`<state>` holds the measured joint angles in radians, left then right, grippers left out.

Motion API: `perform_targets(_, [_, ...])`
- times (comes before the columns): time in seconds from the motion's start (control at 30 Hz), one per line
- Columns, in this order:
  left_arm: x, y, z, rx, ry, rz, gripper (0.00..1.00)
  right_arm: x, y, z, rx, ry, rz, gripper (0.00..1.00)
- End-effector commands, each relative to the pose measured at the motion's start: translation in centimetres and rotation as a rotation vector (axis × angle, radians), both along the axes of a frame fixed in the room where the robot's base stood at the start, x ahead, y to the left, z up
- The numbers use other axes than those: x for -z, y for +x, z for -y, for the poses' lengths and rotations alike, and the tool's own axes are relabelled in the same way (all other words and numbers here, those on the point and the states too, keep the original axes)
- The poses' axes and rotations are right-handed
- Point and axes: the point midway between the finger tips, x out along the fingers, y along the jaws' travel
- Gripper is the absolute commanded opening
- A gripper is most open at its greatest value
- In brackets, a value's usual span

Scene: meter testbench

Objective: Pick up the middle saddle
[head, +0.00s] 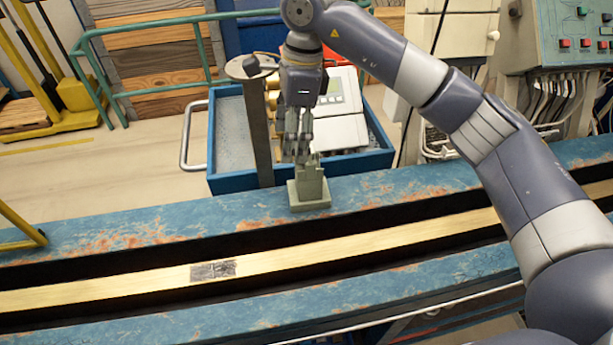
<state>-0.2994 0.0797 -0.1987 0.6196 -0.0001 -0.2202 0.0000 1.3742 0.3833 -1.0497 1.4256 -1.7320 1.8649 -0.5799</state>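A pale grey-green saddle (311,194) with a block-like base and a narrower upright part stands on the far blue rail of the bench. My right gripper (300,158) points down at the top of this saddle, with its fingertips at or just beside the upright part. The fingers look close together, but I cannot tell whether they grip the saddle. No other saddle is clearly visible, so I cannot tell its place in a row. My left gripper is not in view.
The worn blue bench (130,222) has a yellow strip (340,248) along its middle with a dark plate (213,271) on it. Behind stands a blue cart (228,130) holding a white meter device (340,95). A grey post (256,125) rises close left of my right gripper.

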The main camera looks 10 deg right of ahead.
Motion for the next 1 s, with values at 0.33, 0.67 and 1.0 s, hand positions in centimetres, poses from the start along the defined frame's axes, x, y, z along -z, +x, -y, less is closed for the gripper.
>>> perform_targets(0.33, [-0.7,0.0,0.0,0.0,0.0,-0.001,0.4,1.5,0.7,4.0,0.028,-0.153,0.009,0.68])
perform_targets(0.67, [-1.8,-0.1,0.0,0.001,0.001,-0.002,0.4,4.6,0.7,3.9,0.027,-0.149,0.012,0.68])
perform_targets(1.0, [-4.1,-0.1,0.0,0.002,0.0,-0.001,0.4,8.9,0.8,3.7,0.027,-0.147,0.012,0.68])
